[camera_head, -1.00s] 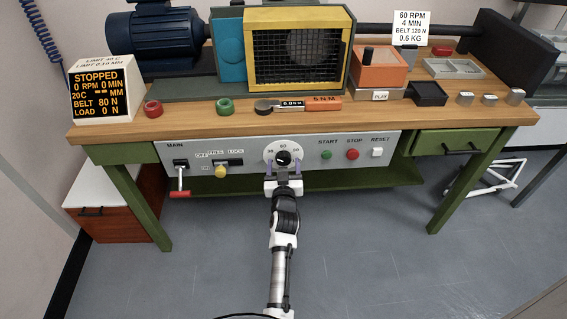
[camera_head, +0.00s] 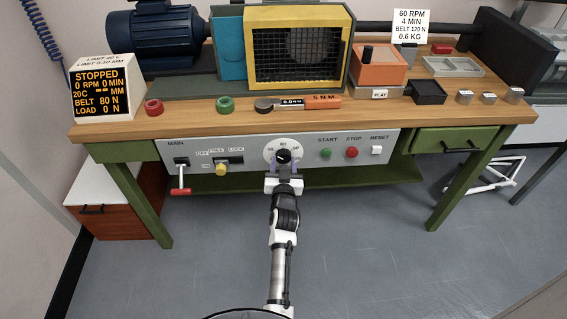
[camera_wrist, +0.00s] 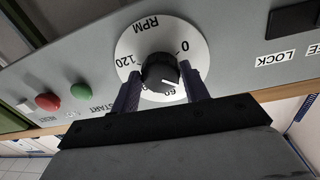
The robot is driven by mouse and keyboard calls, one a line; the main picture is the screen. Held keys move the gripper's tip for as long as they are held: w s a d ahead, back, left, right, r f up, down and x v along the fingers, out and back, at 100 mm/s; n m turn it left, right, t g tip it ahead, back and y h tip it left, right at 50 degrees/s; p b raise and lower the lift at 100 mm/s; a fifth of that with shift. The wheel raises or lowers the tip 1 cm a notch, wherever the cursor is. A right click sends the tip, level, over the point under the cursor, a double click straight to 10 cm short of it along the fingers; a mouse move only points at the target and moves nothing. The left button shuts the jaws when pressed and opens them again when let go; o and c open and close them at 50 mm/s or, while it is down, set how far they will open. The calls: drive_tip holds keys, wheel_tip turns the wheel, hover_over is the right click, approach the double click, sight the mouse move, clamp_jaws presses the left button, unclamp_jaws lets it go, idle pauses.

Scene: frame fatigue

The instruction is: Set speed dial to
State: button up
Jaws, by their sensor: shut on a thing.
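The speed dial (camera_head: 271,150) is a white round scale with a black knob on the grey front panel. In the wrist view the dial (camera_wrist: 190,62) appears upside down, with RPM, 0, 60 and 120 legible. The knob (camera_wrist: 158,70) has a white pointer mark toward the 60 side; its exact reading is unclear. My gripper (camera_head: 284,173) reaches the dial from below. In the wrist view my gripper (camera_wrist: 162,88) has one finger on each side of the knob, shut on it. The display (camera_head: 98,93) reads STOPPED, 0 RPM, BELT 80 N.
A card (camera_head: 411,27) reads 60 RPM, 4 MIN, BELT 120 N, 0.6 KG. On the panel, a red-handled lever (camera_head: 180,191) and yellow knob (camera_head: 221,169) lie left; green (camera_head: 326,153), red (camera_head: 351,152) and white (camera_head: 376,150) buttons lie right. The floor in front is clear.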

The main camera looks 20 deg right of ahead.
drive_tip(key=m+p, duration=0.1)
drive_tip(key=m, duration=0.1)
drive_tip(key=m+p, duration=0.1)
drive_tip(key=m, duration=0.2)
drive_tip(key=shift+w+a+r, duration=0.1)
drive_tip(key=shift+r, duration=0.1)
drive_tip(key=shift+m+y+p, duration=0.3)
drive_tip(key=shift+m+p, duration=0.1)
drive_tip(key=shift+m, duration=1.9)
drive_tip(key=o, duration=1)
